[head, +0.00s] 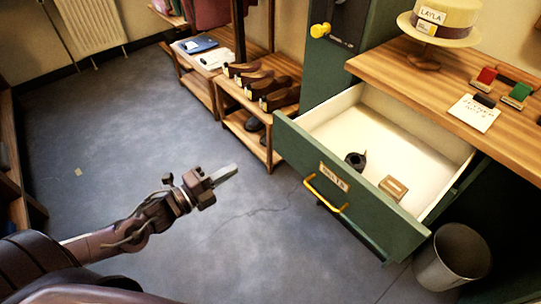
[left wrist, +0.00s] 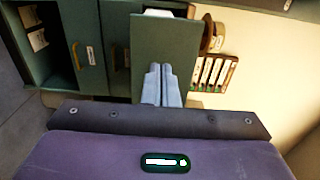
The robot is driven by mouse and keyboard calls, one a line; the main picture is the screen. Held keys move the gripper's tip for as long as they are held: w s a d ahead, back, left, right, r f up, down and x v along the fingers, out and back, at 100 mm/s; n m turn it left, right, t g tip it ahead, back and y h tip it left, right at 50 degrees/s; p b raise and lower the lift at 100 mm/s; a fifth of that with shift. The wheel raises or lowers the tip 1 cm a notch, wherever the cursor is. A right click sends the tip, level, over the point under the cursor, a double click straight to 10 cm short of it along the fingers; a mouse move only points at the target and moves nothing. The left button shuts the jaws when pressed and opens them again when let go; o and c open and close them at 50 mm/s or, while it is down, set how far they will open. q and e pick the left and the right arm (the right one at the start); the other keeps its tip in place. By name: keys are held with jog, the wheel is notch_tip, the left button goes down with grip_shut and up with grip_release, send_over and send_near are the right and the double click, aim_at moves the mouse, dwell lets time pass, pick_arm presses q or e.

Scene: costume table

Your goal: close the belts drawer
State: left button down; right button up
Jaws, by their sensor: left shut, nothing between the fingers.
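The belts drawer (head: 348,185) is pulled out from the green cabinet in the head view. It has a green front, a label plate that is hard to read, a yellow handle (head: 326,193) and a pale interior. Inside lie a dark rolled item (head: 355,160) and a small tan box (head: 393,187). My left gripper (head: 226,174) is left of the drawer front, apart from it, with its fingers together and empty. Its fingers (left wrist: 162,86) also show in the left wrist view. My right gripper is not in view.
A wooden tabletop (head: 400,66) above the drawer holds a straw hat (head: 440,22) on a stand, colored blocks and a card. A metal bin (head: 452,257) stands below right. A shoe rack (head: 236,107) stands behind the drawer's left end. The floor around my left gripper is clear.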

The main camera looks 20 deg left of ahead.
aim_at(279, 141)
pick_arm(q)
jog(key=b+x, duration=0.1)
jog(key=x, duration=1.3)
jog(key=shift+r, duration=0.1)
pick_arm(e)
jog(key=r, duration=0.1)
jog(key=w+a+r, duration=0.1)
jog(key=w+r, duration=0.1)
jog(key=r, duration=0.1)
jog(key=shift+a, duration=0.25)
